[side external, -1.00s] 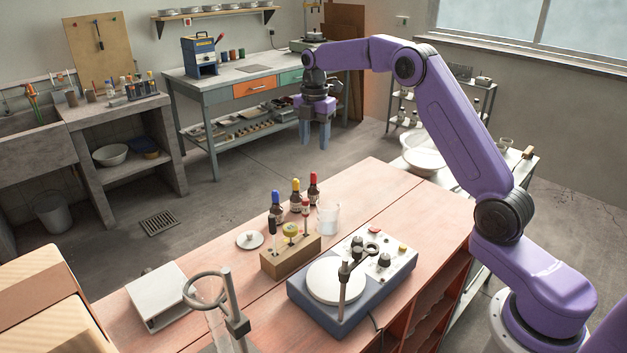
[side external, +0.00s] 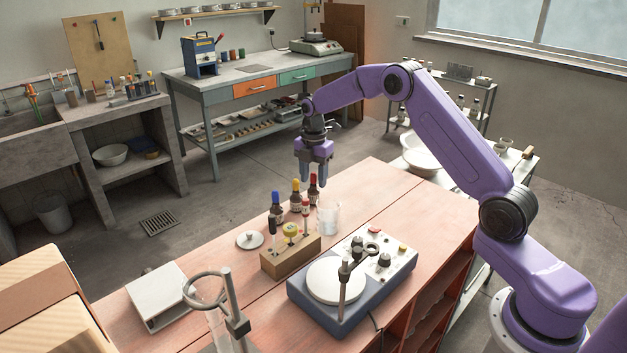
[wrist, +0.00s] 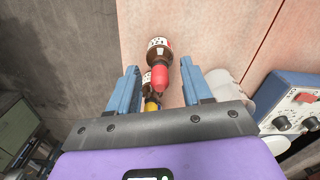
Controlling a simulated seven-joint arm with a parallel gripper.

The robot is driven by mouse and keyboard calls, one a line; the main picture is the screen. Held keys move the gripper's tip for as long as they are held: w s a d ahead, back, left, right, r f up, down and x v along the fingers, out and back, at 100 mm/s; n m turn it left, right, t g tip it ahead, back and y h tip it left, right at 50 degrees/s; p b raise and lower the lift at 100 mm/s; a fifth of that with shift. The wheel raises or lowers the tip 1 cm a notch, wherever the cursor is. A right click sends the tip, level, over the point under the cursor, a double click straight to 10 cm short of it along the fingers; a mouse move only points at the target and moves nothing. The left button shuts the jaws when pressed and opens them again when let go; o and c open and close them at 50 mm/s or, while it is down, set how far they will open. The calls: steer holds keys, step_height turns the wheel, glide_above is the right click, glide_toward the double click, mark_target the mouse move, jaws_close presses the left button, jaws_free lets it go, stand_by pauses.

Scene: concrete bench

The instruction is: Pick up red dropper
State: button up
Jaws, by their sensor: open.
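The red dropper (side external: 313,189) is a brown bottle with a red bulb, standing upright at the right end of a row of dropper bottles. In the wrist view its red bulb (wrist: 160,78) shows between the fingers, with its brown, labelled body beyond. My gripper (side external: 313,181) is open and points down just above this bottle; in the side view the fingertips are close to the bulb. I cannot tell whether the fingers reach around it. A yellow-topped dropper (side external: 296,192) and a blue-topped one (side external: 276,207) stand to its left. The yellow top (wrist: 152,106) shows near the gripper body.
A wooden block (side external: 291,257) with tools stands in front of the bottles. A clear beaker (side external: 328,217) is close on the right. A blue hotplate device (side external: 350,288) and a ring stand (side external: 228,300) stand nearer. A white lid (side external: 249,240) lies left.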

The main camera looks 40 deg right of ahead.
mark_target(314, 173)
steer(key=c, duration=0.7)
steer(key=shift+c, duration=0.2)
step_height(314, 173, up, 15)
stand_by(1.0)
